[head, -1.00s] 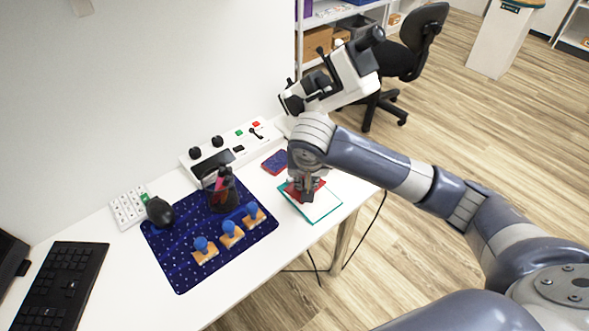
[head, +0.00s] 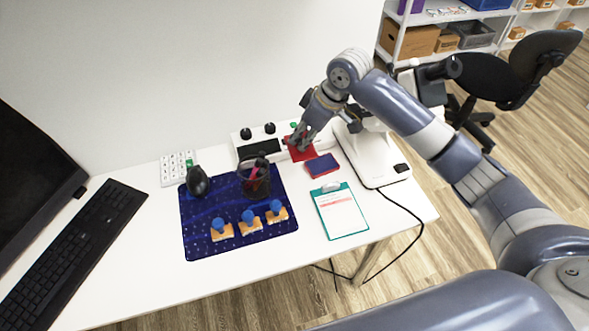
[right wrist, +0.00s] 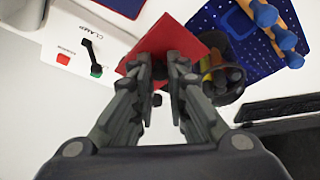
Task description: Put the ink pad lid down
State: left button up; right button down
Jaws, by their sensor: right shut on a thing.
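The ink pad lid is a flat red square (head: 303,154), in front of the white control box and just behind the ink pad. My right gripper (head: 299,142) is shut on it from above. In the right wrist view the lid (right wrist: 165,38) sticks out beyond the fingertips (right wrist: 160,72). I cannot tell whether the lid touches the table or is slightly above it. The ink pad (head: 322,166), dark blue with a red edge, lies uncovered on the table. My left gripper is not in view.
A white control box (head: 262,143) stands behind the lid. A dark mesh cup (head: 257,186) and several blue-knobbed stamps (head: 249,219) are on the blue mat (head: 205,240). A clipboard (head: 341,213) lies in front of the ink pad. The microscope base (head: 372,160) is at right.

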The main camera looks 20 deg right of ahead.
jog(key=shift+w+a+f, duration=0.1)
jog(key=shift+f, duration=0.15)
notch_tip(320, 180, down, 9)
jog(key=shift+a+f+p, duration=0.1)
jog(key=shift+f+p, duration=0.05)
jog(key=shift+p, duration=0.2)
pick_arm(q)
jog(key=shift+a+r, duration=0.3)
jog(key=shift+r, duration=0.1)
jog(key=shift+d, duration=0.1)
pick_arm(e)
jog(key=shift+f, duration=0.15)
jog(key=shift+f, duration=0.3)
jog(key=c, duration=1.6)
grip_release()
